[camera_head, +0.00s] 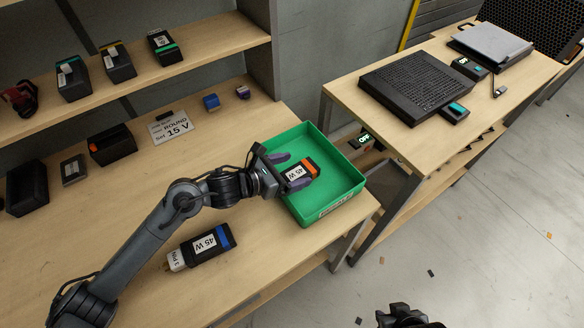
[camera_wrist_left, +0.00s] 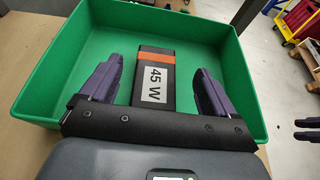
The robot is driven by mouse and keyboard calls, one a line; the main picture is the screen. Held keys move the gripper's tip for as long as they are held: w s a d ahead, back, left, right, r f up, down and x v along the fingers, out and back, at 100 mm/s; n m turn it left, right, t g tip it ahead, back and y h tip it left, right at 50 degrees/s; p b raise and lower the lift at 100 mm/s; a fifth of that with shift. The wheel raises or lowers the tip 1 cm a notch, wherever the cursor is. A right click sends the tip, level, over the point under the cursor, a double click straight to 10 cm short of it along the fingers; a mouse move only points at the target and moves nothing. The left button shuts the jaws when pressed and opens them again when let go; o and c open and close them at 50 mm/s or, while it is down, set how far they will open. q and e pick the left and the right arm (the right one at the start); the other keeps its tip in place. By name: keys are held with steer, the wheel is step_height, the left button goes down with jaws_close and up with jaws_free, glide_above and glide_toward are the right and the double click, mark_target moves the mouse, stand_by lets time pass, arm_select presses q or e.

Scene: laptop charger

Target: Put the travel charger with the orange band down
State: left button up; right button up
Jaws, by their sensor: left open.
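The travel charger with the orange band (camera_head: 297,170) is a black block with a white "45 W" label. It lies in the green tray (camera_head: 345,163), and its orange band also shows in the left wrist view (camera_wrist_left: 154,58). My left gripper (camera_head: 288,171) is open, with one purple finger on each side of the charger. In the left wrist view a gap shows between the charger and each finger (camera_wrist_left: 156,90). My right gripper (camera_wrist_left: 307,129) shows at the right edge of the left wrist view, its two purple fingers apart with nothing between them.
A blue-banded 45 W charger (camera_head: 207,244) lies on the bench left of the tray. A "ROUND 15 V" card (camera_head: 171,127) and several small items stand behind. A second table (camera_head: 408,130) holds a black perforated box (camera_head: 418,84) and a laptop (camera_head: 492,45).

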arm_select(q)
steer(key=p+v, duration=0.1)
steer(key=v, duration=1)
steer(key=shift+s+a+p, duration=0.15)
steer(key=shift+a+p, duration=0.1)
steer(key=shift+p, duration=0.05)
steer(key=shift+r, duration=0.15)
